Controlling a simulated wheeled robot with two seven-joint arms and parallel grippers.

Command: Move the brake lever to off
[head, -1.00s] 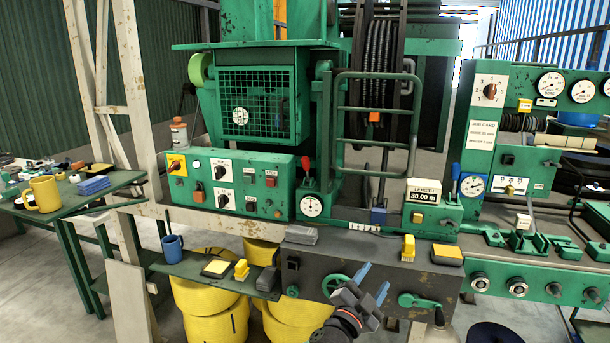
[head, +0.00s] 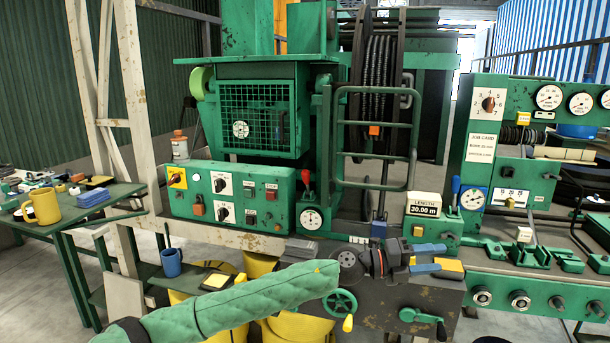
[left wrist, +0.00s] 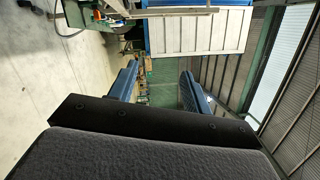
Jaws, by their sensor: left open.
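My left gripper (head: 440,257) is open and empty, its blue fingers pointing right in front of the bench below the length display. It also shows in the left wrist view (left wrist: 158,78), with nothing between the fingers. No lever carries a readable brake label. A red-handled lever (head: 306,178) stands upright above a round gauge, left of the gripper. A blue-handled lever (head: 455,188) stands upright beside the display, above and right of the gripper. A dark rod (head: 384,170) rises behind the green rail frame. The gripper touches none of these. My right gripper is out of view.
The length display (head: 424,205) reads 30.00 m. A green handwheel (head: 340,302) and a green crank (head: 422,316) are on the dark front panel under my arm. The green rail frame (head: 375,122) stands before the hose coil. A blue mug (head: 171,263) is on the left shelf.

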